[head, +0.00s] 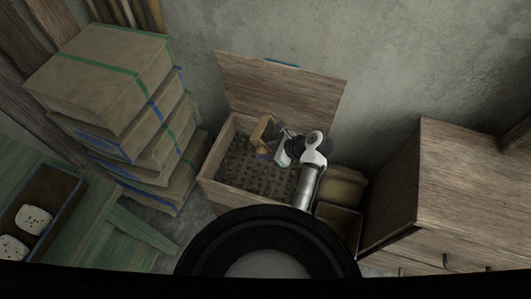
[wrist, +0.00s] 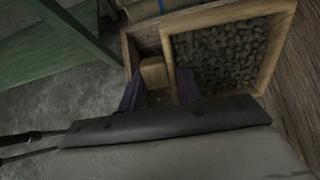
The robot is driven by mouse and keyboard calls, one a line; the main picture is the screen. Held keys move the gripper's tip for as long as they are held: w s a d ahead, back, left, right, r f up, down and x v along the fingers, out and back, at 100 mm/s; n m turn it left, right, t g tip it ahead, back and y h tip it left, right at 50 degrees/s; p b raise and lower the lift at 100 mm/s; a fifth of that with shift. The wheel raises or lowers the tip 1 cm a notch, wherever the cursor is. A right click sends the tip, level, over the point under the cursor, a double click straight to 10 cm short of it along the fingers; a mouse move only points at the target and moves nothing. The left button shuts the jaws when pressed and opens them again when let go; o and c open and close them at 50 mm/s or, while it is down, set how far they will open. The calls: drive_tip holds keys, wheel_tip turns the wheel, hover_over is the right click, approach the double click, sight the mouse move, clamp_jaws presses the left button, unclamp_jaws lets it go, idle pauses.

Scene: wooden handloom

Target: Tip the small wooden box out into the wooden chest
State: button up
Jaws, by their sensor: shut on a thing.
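The small wooden box (head: 266,132) is held in the air over the wooden chest in the head view. It looks tilted, and I cannot make out what is in it. In the wrist view the box (wrist: 153,72) shows small between my two fingers. My gripper (head: 280,151) is shut on it; its dark fingers also show in the wrist view (wrist: 160,90). The wooden chest (head: 217,150) stands open with its lid raised against the wall. Many dark lumps cover its inside. In the wrist view the chest's rim (wrist: 225,19) frames these lumps, right of the box.
A stack of tied sacks (head: 115,75) stands left of the chest. A green bench (head: 100,225) with a tray of pale pieces is at the lower left. A large wooden cabinet (head: 465,190) and an open-topped box (head: 338,222) are on the right.

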drive_tip(key=shift+s+d+f+t+y+b, duration=0.1)
drive_tip(key=shift+f+t+y+b, duration=0.7)
drive_tip(key=shift+y+b, duration=1.2)
drive_tip(key=shift+w+d+f+t+y+b, duration=0.15)
drive_tip(key=shift+f+t+y+b, duration=0.3)
drive_tip(key=shift+f+y+b, duration=1.45)
drive_tip(key=shift+s+d+f+t+y+b, duration=0.15)
drive_tip(key=shift+t+y+b, duration=0.5)
drive_tip(key=shift+y+b, duration=1.45)
drive_tip(key=shift+r+h+b, duration=0.15)
drive_tip(key=shift+h+b, duration=0.5)
drive_tip(key=shift+h, duration=0.05)
drive_tip(key=shift+a, duration=0.1)
